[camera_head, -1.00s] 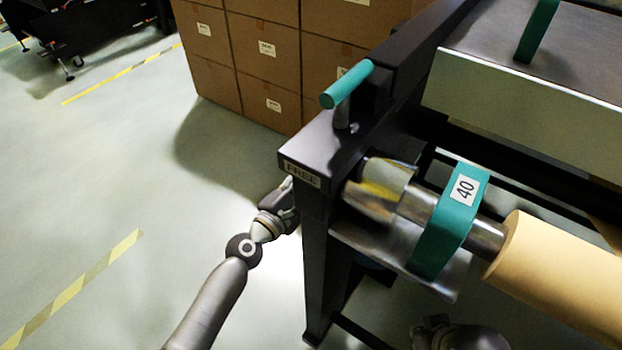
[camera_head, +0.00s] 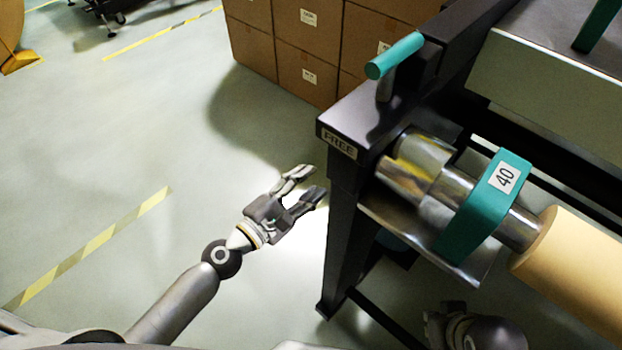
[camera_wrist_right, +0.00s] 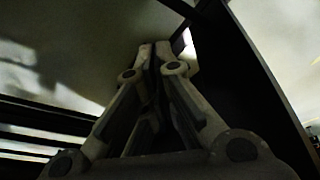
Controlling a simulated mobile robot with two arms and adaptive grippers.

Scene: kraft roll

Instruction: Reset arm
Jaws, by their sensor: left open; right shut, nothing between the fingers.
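My left gripper (camera_head: 306,180) is open and empty in the head view. It is over the floor, just left of the dark machine frame (camera_head: 345,225) and apart from it. My right gripper (camera_wrist_right: 155,50) fills the middle of the right wrist view with its fingers shut together and nothing between them. In the head view only a dark part of my right arm (camera_head: 480,330) shows at the bottom, beneath the roller.
The frame carries a teal handle (camera_head: 395,55), a metal shaft (camera_head: 450,187), a teal clamp marked 40 (camera_head: 485,208) and a kraft roll (camera_head: 575,260). Cardboard boxes (camera_head: 305,45) stand behind. The floor (camera_head: 150,130) at left is clear, with yellow striped tape (camera_head: 90,245).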

